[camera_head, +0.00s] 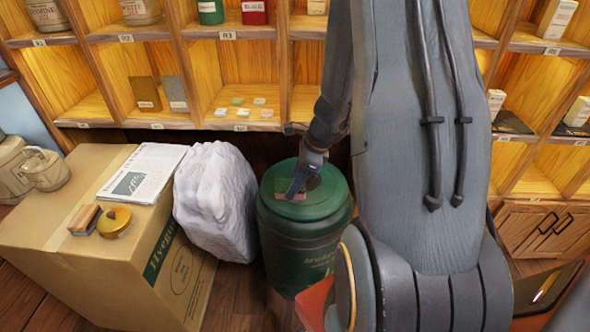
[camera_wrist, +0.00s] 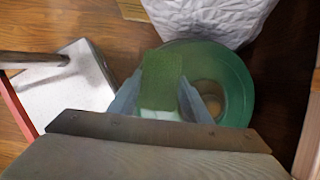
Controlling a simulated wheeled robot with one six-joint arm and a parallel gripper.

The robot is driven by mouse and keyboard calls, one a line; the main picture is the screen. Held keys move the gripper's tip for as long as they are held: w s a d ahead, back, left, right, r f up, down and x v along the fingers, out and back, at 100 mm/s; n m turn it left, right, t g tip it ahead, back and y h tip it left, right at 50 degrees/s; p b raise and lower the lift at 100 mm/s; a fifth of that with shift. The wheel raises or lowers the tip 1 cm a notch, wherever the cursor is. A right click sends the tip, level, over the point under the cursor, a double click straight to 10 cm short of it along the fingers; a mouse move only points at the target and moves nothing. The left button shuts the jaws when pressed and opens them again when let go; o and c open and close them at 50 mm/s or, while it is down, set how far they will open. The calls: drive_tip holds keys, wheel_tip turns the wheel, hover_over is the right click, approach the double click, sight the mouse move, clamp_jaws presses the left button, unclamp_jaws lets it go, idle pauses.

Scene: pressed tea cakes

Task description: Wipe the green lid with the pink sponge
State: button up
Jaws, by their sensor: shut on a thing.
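The green lid (camera_head: 328,196) tops a dark green barrel (camera_head: 300,245) in the middle of the head view. It also shows as a green disc in the wrist view (camera_wrist: 238,80). My gripper (camera_head: 297,187) is over the lid, pointing down, shut on a sponge. In the wrist view the sponge (camera_wrist: 162,78) is between my fingers (camera_wrist: 160,103), with a rough green face and a paler part below. In the head view only a small pinkish patch of it (camera_head: 291,196) shows, at the lid. Whether it touches the lid is hard to tell.
A white lumpy bag (camera_head: 215,200) stands close left of the barrel. Further left is a cardboard box (camera_head: 50,225) with papers (camera_head: 142,174) and a gold roll (camera_head: 114,222). Wooden shelves (camera_head: 210,50) stand behind. The wrist view shows a white flat thing with a handle (camera_wrist: 65,90).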

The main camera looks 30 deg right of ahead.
drive_tip(key=shift+r+p, duration=1.35)
drive_tip(key=shift+r, duration=0.25)
